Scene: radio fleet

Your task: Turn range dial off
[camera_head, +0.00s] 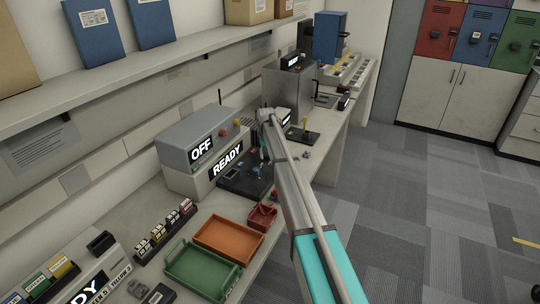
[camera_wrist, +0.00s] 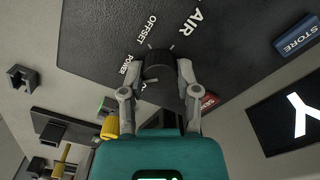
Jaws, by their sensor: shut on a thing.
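A round black dial (camera_wrist: 157,68) stands on a dark panel (camera_wrist: 100,35) in the wrist view, with white lettering beside it, including "POWER" and "OFFSET". My gripper (camera_wrist: 157,82) has one finger on each side of the dial and is shut on it. The lettering directly under the fingers is partly hidden. In the head view, a dark console (camera_head: 235,183) lies on the bench under the end of my arm. The dial itself is too small to make out there. A grey unit (camera_head: 196,134) behind it shows "OFF", above a display (camera_head: 228,159) reading "READY".
An orange tray (camera_head: 229,239), a green tray (camera_head: 203,270) and a small red bin (camera_head: 262,217) sit on the bench in front. A blue "STORE" key (camera_wrist: 297,34) and a red key (camera_wrist: 208,101) are near the dial. A shelf (camera_head: 150,72) runs above the bench.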

